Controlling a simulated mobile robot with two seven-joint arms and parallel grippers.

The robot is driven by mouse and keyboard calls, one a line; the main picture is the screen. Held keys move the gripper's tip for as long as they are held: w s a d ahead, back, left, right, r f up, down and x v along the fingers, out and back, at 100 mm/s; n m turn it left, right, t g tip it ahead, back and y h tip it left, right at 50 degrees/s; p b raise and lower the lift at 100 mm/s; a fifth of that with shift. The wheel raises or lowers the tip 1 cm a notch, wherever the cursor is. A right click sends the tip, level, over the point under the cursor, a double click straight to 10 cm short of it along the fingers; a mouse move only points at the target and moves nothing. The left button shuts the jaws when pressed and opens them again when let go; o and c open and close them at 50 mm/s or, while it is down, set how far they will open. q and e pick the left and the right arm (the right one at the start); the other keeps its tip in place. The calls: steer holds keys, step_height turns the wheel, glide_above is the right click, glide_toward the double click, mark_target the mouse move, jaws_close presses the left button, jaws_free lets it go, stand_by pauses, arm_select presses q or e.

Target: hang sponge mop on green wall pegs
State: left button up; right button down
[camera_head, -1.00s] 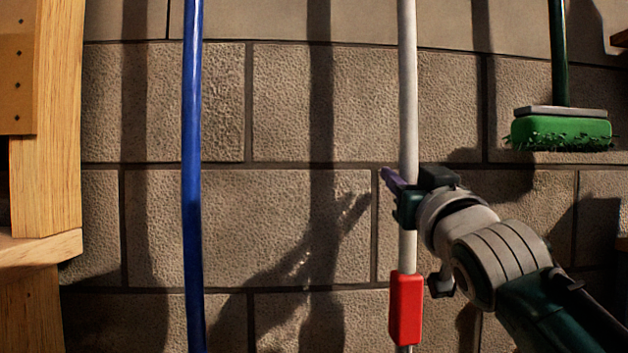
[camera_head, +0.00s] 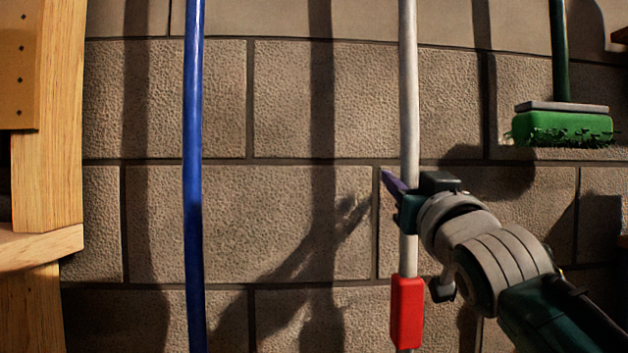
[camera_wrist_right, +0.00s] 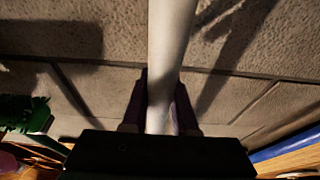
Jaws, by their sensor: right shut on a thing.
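A white pole with a red block, apparently the sponge mop's handle (camera_head: 408,100), stands upright in front of the block wall in the head view. Both its ends are out of frame, so no sponge head shows. My right gripper (camera_head: 397,190) is shut around the pole a little above the red block (camera_head: 407,312). In the right wrist view the pole (camera_wrist_right: 172,45) runs between the dark purple fingers of the right gripper (camera_wrist_right: 158,110). No green wall pegs are visible. My left gripper is not in view.
A blue pole (camera_head: 193,170) stands upright to the left. A green-bristled brush (camera_head: 562,125) hangs head-down at the upper right. A wooden frame (camera_head: 50,120) fills the left edge. The wall between the two poles is clear, with shadows on it.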

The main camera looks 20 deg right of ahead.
steer(key=shift+f, duration=0.25)
steer(key=c, duration=0.7)
jaws_free()
steer(key=shift+o, duration=0.5)
steer(key=shift+f, duration=0.15)
